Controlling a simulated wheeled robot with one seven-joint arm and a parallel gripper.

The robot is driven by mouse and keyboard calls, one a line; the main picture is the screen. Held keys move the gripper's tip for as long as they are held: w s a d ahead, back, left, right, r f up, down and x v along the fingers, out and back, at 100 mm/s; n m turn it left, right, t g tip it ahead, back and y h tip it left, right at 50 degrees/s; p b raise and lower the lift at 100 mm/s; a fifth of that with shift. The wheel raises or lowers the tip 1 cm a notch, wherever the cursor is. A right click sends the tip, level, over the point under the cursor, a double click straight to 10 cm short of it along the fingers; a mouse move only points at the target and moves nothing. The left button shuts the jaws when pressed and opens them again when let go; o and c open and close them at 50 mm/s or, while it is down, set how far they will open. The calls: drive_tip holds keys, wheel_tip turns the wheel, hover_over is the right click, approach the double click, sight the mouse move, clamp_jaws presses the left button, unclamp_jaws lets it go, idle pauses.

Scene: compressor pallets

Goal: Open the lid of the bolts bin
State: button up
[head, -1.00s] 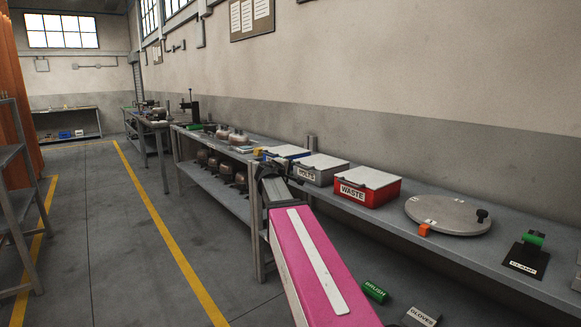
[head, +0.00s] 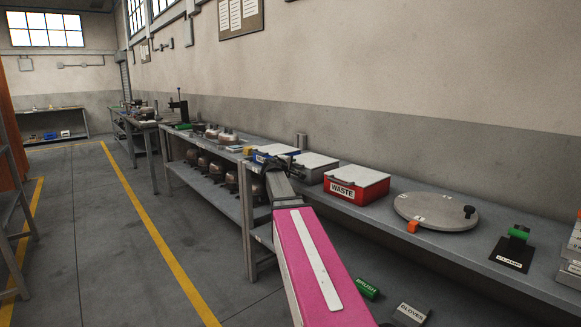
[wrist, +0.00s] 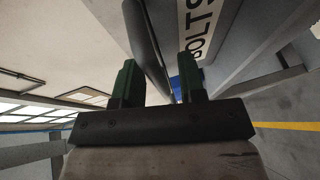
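The bolts bin (head: 313,176) is a grey box on the bench with a pale lid (head: 318,160) lying shut on top. My arm hides its front in the head view. In the wrist view its white BOLTS label (wrist: 199,28) is close, at the top right. My gripper (wrist: 160,78) has two green fingers standing apart. A dark bar (wrist: 150,40), apparently the lid's front handle, runs into the gap between them. I cannot tell whether a finger touches it. In the head view my gripper is small, at the bin's front left.
A red WASTE bin (head: 354,191) stands right of the bolts bin, and a blue bin (head: 262,158) left of it.

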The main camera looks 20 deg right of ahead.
drive_tip(key=shift+c, duration=0.3)
clamp_jaws()
drive_tip(key=shift+r, duration=0.15)
